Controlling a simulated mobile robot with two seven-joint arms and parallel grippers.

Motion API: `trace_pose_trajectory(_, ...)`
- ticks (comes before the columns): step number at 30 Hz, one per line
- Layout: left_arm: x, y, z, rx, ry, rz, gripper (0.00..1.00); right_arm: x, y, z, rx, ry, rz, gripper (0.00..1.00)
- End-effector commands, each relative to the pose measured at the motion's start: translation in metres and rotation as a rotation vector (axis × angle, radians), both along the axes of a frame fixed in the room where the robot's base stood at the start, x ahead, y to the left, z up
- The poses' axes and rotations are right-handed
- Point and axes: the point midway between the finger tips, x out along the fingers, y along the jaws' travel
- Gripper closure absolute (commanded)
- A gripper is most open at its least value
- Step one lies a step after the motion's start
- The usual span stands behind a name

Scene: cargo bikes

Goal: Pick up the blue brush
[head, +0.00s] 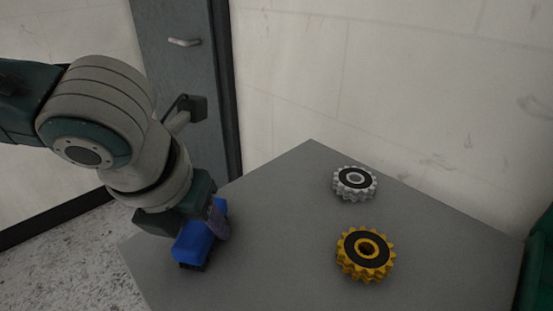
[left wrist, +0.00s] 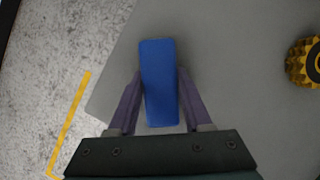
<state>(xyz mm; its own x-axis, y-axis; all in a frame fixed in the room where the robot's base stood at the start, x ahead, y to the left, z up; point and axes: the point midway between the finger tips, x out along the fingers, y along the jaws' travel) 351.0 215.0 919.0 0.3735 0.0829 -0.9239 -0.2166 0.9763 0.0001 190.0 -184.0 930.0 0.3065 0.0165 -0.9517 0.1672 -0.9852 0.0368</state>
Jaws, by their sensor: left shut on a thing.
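The blue brush (head: 196,243) is at the left part of the grey table, with a dark strip along its lower edge in the head view. In the left wrist view the blue brush (left wrist: 159,82) shows as a plain blue block between two purple fingers. My left gripper (head: 214,222) comes down on it from above and is shut on it. In the left wrist view the fingers of my left gripper (left wrist: 160,100) lie along both its sides. Whether the brush touches the table is hard to tell. My right gripper is not in view.
The grey table (head: 280,215) also bears a silver gear (head: 354,183) near the back and a yellow gear (head: 366,254) at the right. The table between the brush and the gears is clear. A wall and a grey door (head: 190,80) stand behind. A green object (head: 538,265) is at the right edge.

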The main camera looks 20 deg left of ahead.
Motion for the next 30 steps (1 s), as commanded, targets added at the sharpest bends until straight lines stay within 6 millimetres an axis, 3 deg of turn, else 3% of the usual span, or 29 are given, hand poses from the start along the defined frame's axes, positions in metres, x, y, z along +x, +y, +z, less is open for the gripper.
trace_pose_trajectory(12, 0.001, 0.0, 0.004, -0.001, -0.003, -0.001, 1.0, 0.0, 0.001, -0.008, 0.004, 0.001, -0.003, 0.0)
trace_pose_trajectory(17, 0.001, 0.0, 0.038, -0.002, -0.005, -0.001, 1.0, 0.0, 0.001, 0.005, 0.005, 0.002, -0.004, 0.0)
trace_pose_trajectory(30, 0.001, 0.0, 0.167, -0.001, -0.006, -0.001, 1.0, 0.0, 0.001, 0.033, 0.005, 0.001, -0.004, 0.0)
